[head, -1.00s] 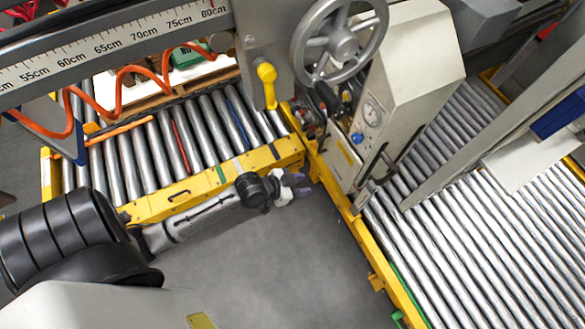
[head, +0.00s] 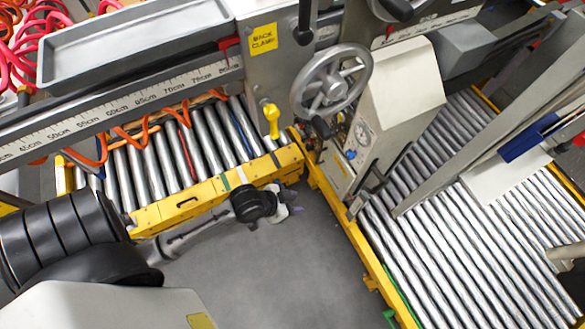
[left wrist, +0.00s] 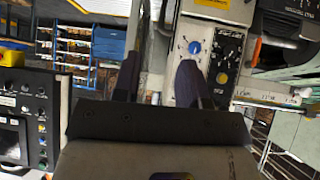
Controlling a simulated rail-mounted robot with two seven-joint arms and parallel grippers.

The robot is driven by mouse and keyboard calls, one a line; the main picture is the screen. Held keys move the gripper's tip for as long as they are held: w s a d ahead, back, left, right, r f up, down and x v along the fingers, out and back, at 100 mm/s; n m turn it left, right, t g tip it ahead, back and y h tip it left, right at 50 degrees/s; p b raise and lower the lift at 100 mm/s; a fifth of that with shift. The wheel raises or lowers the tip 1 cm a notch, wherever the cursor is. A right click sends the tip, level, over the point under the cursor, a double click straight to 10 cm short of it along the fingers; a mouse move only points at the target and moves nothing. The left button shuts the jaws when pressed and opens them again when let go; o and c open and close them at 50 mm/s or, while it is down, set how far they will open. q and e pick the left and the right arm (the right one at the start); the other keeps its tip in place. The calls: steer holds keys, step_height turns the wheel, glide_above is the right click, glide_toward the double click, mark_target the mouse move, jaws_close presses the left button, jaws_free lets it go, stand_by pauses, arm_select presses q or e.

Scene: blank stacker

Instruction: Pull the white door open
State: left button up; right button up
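No door is clearly recognisable. A white machine housing (head: 405,95) with a gauge stands right of centre in the head view, but I cannot tell whether it is the door. My left gripper (head: 284,208) is small in the head view, over the grey floor beside the yellow roller frame and left of the housing. In the left wrist view its two dark fingers (left wrist: 157,82) are apart. Grey upright metal shows between and behind them, with no visible grip on it. A pale control panel (left wrist: 209,65) with a blue knob is behind the right finger. My right gripper is not in view.
A handwheel (head: 331,80) and yellow lever (head: 271,120) stand above the left roller bed (head: 170,155). A larger roller conveyor (head: 480,260) fills the right. Grey floor (head: 270,275) is open at lower centre. Shelving (left wrist: 78,52) shows in the left wrist view.

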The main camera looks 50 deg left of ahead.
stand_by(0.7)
arm_select(q)
steer(key=s+r+n+g+y, duration=0.25)
steer(key=s+g, duration=0.25)
steer(key=s, duration=0.7)
step_height(320, 180, up, 22)
steer(key=p, duration=2.1)
steer(key=shift+s+d+m+p, duration=0.25)
steer(key=shift+d+m+p, duration=0.05)
steer(key=shift+d+m, duration=0.1)
steer(key=shift+y, duration=0.25)
